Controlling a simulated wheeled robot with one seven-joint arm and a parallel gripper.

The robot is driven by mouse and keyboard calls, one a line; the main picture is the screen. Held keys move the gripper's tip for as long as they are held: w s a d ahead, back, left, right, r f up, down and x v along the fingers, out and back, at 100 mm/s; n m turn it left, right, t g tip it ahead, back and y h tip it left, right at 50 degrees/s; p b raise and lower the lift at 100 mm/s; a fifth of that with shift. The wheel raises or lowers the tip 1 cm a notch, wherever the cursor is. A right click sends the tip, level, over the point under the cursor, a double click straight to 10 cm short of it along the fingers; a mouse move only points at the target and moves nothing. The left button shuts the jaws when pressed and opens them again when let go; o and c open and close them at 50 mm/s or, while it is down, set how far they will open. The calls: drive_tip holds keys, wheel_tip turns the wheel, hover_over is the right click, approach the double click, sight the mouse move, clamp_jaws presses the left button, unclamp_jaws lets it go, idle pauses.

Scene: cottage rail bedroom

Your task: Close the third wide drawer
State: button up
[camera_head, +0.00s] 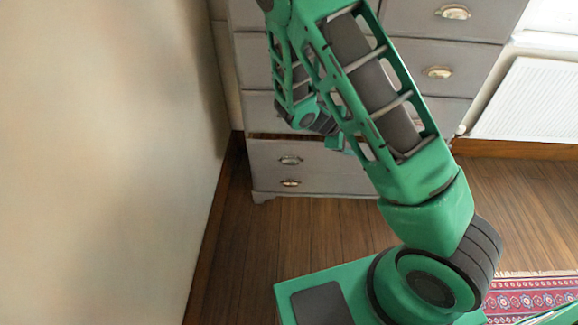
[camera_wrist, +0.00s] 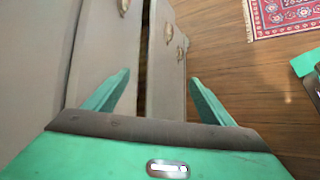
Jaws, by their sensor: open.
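The grey wide drawer (camera_head: 325,172) low on the dresser stands pulled out a little, with a dark gap above its front. In the wrist view, the drawer front (camera_wrist: 160,85) and the dark gap beside it lie between my two fingers. Brass cup handles show on the low fronts, the upper one (camera_head: 290,160) above another (camera_head: 290,183). Whether these are one drawer or two is hard to tell. My gripper (camera_wrist: 158,98) is open and empty, close to the drawer's top edge. In the head view my arm hides part of the dresser, and contact is unclear.
The grey dresser (camera_head: 418,22) has more closed drawers above. A plain wall (camera_head: 110,150) runs close along the left. A white radiator (camera_head: 530,100) is at the right. A red patterned rug (camera_head: 530,295) lies on the wooden floor, which is clear in front of the dresser.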

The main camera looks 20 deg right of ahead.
drive_tip(key=w+a+f+n+t, duration=0.5)
drive_tip(key=w+a+f+n, duration=0.2)
drive_tip(key=a+f+n, duration=0.25)
drive_tip(key=n+t+y, duration=0.5)
drive_tip(key=n, duration=0.7)
approach(291, 157)
drive_tip(key=w+f, duration=0.2)
drive_tip(key=w+d+f, duration=0.1)
drive_tip(key=w, duration=0.1)
drive_tip(key=shift+w+d+f, duration=0.15)
drive_tip(key=shift+w+f, duration=0.2)
drive_tip(key=shift+w, duration=0.05)
drive_tip(key=shift+c, duration=0.4)
drive_tip(key=c, duration=1.2)
drive_tip(key=shift+w+d+r, duration=0.1)
drive_tip(key=shift+w+d, duration=0.1)
drive_tip(key=shift+w, duration=0.5)
drive_tip(key=shift+w+d, duration=0.2)
drive_tip(key=shift+w, duration=0.5)
drive_tip(key=shift+w+d+r, duration=0.1)
drive_tip(key=shift+w+d, duration=0.1)
drive_tip(key=shift+w, duration=0.55)
drive_tip(key=o, duration=1.3)
drive_tip(key=shift+f, duration=0.1)
drive_tip(key=shift+s, duration=0.1)
